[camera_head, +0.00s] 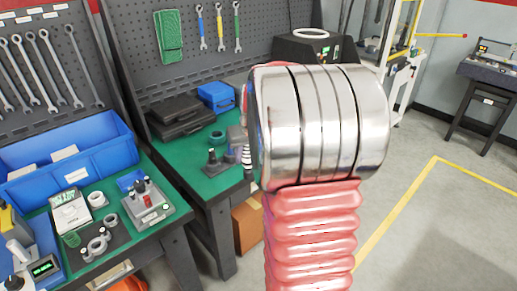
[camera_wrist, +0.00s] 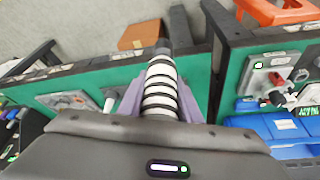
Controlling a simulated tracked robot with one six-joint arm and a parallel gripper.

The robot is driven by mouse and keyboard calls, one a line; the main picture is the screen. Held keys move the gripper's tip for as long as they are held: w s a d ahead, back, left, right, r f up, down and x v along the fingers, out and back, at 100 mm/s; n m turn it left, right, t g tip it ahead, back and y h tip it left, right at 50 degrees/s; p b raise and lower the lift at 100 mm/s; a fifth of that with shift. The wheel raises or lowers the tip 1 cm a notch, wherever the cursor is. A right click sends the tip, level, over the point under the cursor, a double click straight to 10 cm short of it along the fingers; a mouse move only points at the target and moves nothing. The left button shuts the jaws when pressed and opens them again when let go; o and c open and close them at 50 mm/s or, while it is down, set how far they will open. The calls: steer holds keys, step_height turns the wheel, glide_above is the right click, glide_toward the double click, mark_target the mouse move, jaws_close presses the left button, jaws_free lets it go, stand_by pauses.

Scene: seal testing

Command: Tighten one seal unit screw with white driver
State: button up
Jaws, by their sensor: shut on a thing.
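The white driver (camera_wrist: 160,88), with black rings on its handle and a dark end, sits between the purple-grey fingers of my gripper (camera_wrist: 160,105) in the wrist view. The gripper is shut on it. In the head view a short striped piece of the driver (camera_head: 247,160) shows beside my arm, over the gap by the right green bench; the rest is hidden. A grey unit with red and dark fittings (camera_head: 148,204) stands on the left bench, and a similar one shows in the wrist view (camera_wrist: 275,74). I cannot tell whether it is the seal unit. No screw is distinguishable.
My shiny arm covers the middle of the head view. The left bench holds a blue bin (camera_head: 70,160), a white meter (camera_head: 70,210) and rings (camera_head: 95,246). The right bench holds dark cases (camera_head: 180,115), a blue box (camera_head: 216,96) and dark stands (camera_head: 214,162).

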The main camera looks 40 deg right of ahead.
steer(key=w+a+f+n, duration=0.1)
steer(key=w+a+f, duration=0.1)
steer(key=a, duration=0.8)
steer(key=w+a+f+n+y, duration=0.1)
steer(key=a+f, duration=0.3)
steer(key=a, duration=0.7)
steer(key=w+a+f+n, duration=0.2)
steer(key=w+a+f, duration=0.1)
steer(key=a, duration=0.7)
steer(key=shift+w+a+f+t+y, duration=0.3)
steer(key=shift+w+a+f+y, duration=0.05)
steer(key=shift+w+a+y, duration=0.05)
steer(key=shift+s, duration=0.1)
